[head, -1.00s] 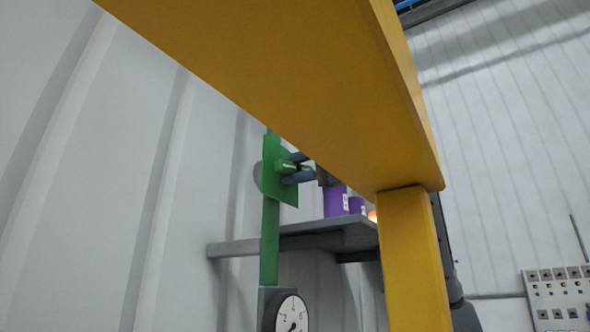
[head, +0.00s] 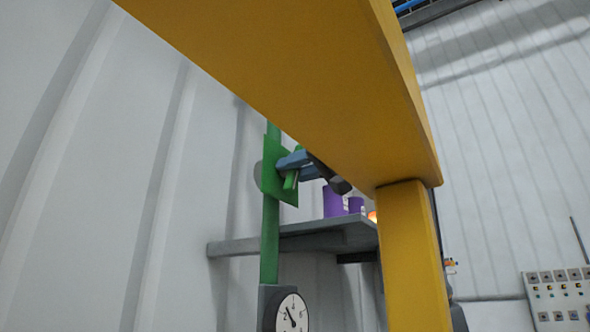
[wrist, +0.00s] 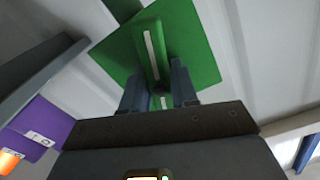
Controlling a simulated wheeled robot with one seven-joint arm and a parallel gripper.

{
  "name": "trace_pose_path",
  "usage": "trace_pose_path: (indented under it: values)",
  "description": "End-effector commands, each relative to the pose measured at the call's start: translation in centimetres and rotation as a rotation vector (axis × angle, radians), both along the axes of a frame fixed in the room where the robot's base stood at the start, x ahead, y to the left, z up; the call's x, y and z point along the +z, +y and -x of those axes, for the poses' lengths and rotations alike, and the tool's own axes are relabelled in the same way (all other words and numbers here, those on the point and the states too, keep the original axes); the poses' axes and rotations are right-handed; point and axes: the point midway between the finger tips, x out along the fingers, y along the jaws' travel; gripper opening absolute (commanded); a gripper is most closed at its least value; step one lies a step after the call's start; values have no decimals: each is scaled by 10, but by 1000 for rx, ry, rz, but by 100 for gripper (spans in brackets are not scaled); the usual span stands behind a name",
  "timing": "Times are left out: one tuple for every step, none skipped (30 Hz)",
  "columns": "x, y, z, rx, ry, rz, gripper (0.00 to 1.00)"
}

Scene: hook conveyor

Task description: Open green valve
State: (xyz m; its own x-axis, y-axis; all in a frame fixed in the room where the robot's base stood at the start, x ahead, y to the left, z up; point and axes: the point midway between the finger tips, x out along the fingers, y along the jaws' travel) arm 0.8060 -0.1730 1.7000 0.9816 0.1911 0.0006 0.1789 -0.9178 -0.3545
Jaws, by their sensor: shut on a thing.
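The green valve has a green plate (head: 272,170) on a green vertical pipe (head: 269,245) beside the wall. Its handle (head: 290,181) is a green bar, tilted in the head view. In the wrist view the handle (wrist: 152,48) has a pale stripe and stands in front of the green plate (wrist: 200,45). My gripper (wrist: 158,84) is shut on the handle, one finger on each side. In the head view my gripper (head: 297,162) is partly hidden by the yellow beam. A round gauge (head: 291,314) sits below on the pipe.
A large yellow beam (head: 290,70) and post (head: 412,260) stand in front, hiding much of my arm. A grey shelf (head: 325,234) holds purple containers (head: 333,203) close to the valve. A control panel (head: 560,300) is at the lower right.

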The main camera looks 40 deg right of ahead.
Motion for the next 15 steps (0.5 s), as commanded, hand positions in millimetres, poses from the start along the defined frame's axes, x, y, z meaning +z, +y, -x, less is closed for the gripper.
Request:
trace_pose_path:
  values:
    - [-3,0,0,0,-2,41,0]
    - [-3,0,0,1,-7,66,0]
    - [-3,0,0,1,-13,97,0]
    - [-3,0,0,1,-17,120,0]
    - [-3,0,0,1,-21,142,0]
    - [-3,0,0,1,-27,170,0]
    - [-3,0,0,1,-31,190,0]
    - [-3,0,0,1,-34,208,0]
    - [-3,0,0,1,-38,232,0]
    - [-3,0,0,1,-41,248,0]
    - [-3,0,0,1,-44,263,0]
    - [-3,0,0,1,-48,282,0]
    - [-3,0,0,1,-50,294,0]
    - [-3,0,0,1,-52,306,0]
    - [-3,0,0,1,-55,319,0]
